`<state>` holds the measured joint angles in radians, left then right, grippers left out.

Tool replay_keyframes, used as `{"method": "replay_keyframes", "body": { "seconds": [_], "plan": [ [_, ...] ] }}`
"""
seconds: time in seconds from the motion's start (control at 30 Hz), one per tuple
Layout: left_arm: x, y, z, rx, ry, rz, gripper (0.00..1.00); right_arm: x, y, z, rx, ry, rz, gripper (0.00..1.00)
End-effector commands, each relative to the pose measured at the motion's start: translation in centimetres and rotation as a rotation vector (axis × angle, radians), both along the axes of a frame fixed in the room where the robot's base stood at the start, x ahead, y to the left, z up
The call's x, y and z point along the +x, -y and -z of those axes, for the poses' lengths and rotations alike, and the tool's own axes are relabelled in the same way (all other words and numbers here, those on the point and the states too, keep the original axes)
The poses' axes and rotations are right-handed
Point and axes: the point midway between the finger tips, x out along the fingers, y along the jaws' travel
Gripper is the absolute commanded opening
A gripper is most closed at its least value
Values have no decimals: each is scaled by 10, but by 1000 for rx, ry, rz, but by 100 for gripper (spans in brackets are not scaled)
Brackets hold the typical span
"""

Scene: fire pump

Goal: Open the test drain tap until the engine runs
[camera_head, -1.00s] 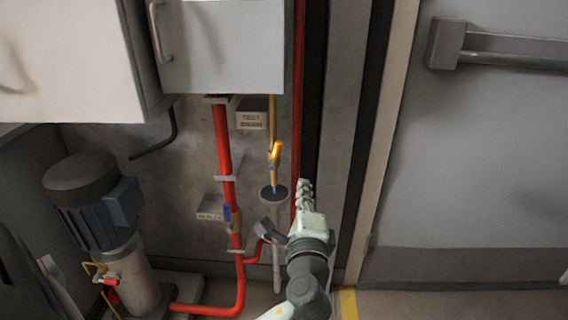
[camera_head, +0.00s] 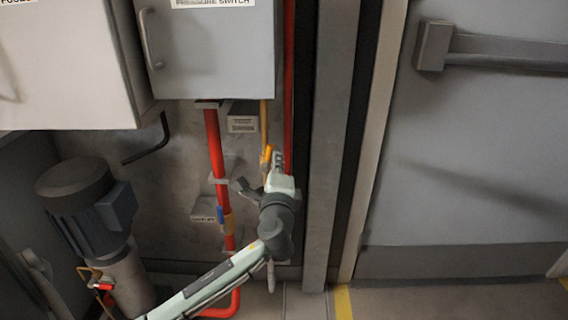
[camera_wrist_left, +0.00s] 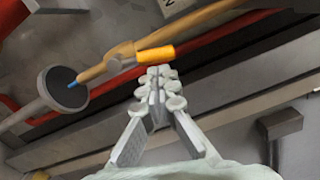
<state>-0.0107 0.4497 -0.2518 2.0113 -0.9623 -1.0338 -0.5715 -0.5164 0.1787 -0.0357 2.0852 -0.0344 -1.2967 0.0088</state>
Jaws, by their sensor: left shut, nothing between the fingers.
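The test drain tap has a yellow-orange lever (camera_head: 266,153) on a thin brass pipe, below the grey cabinet. In the left wrist view the lever (camera_wrist_left: 156,54) sticks out sideways from the brass tap body (camera_wrist_left: 121,57). My left gripper (camera_head: 279,160) is shut and empty, just right of the lever in the head view. In the wrist view its fingertips (camera_wrist_left: 160,88) are right below the lever; whether they touch it I cannot tell. My gripper and arm hide the cup in the head view. My right gripper is out of view.
A red pipe (camera_head: 215,150) with a blue-handled valve (camera_head: 221,215) stands left of the tap. A dark pump motor (camera_head: 85,200) is at the left. The grey cabinet (camera_head: 210,50) hangs above. A grey door (camera_head: 470,160) with a bar fills the right.

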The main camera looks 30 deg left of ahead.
Motion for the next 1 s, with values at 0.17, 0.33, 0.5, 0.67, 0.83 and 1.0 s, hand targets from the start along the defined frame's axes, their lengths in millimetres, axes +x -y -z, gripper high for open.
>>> {"method": "replay_keyframes", "body": {
  "seconds": [0.17, 0.33, 0.5, 0.67, 0.83, 1.0],
  "plan": [
    [0, 0, 0, 0, 0, 0, 0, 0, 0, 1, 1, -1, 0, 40],
    [-2, -2, -2, -66, 38, -2, 0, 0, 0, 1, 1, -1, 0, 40],
    [-7, -10, -7, -212, 128, -3, 0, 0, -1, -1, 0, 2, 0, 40],
    [-7, -11, -8, -243, 149, 0, 0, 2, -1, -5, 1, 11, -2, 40],
    [-7, -11, -8, -240, 148, 0, 0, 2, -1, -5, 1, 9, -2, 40],
    [-6, -11, -8, -239, 148, 0, 0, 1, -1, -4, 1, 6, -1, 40]
  ]
}}
